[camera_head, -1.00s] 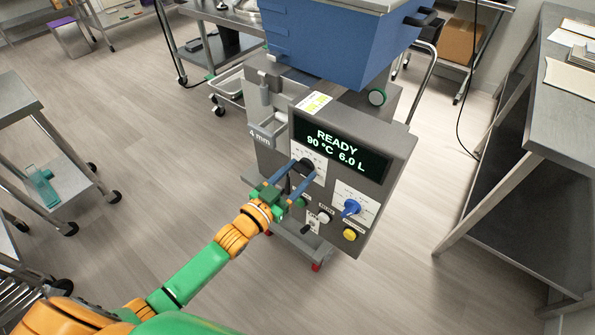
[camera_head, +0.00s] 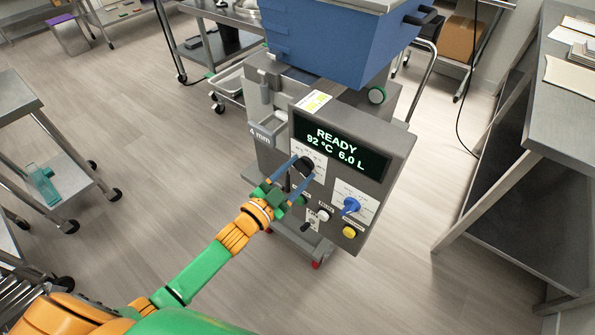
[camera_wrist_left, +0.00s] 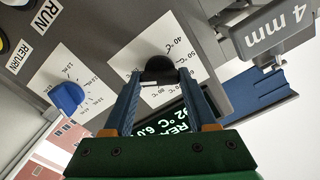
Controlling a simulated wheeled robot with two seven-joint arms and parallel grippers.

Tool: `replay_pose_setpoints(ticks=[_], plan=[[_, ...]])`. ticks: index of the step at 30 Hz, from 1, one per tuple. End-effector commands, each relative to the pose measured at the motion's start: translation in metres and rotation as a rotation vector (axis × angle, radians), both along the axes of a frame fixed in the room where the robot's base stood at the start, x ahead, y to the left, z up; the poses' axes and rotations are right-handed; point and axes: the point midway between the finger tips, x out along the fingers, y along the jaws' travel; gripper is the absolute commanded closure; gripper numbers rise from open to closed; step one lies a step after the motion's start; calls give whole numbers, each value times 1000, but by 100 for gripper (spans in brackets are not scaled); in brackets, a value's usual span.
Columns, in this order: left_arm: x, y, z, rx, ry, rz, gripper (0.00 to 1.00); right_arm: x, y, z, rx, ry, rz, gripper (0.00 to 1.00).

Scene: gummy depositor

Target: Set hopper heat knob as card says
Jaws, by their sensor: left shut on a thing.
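The black heat knob (camera_head: 305,166) sits on a white dial plate under the display on the depositor's grey panel. My left gripper (camera_head: 302,168) is shut on this knob, one finger on each side. In the left wrist view, the black knob (camera_wrist_left: 158,69) lies between the two blue fingertips, with temperature marks around it. The display (camera_head: 338,146) reads READY, 92 °C and 6.0 L. A small white and yellow card (camera_head: 313,102) lies on the top edge of the machine; its text is too small to read. My right gripper is not in view.
A blue knob (camera_head: 350,205) on another white dial is to the lower right. A yellow button (camera_head: 349,232), a white button (camera_head: 323,215) and a small lever are below. The blue hopper (camera_head: 335,40) is above. A steel table (camera_head: 560,110) stands at right.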

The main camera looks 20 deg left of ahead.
Motion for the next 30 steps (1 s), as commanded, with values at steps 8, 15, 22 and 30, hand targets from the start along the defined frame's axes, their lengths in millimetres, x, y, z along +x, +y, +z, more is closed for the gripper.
replay_pose_setpoints(ticks=[8, 15, 22, 30], plan=[[0, 0, -1, 4, 0, 0, 98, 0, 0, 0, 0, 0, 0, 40], [0, 0, 0, 3, 0, 0, 12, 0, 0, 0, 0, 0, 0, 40], [-5, 2, -1, 2, 1, 0, 12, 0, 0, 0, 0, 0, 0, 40], [-53, 19, -2, 3, 4, 0, 12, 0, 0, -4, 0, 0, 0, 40]])
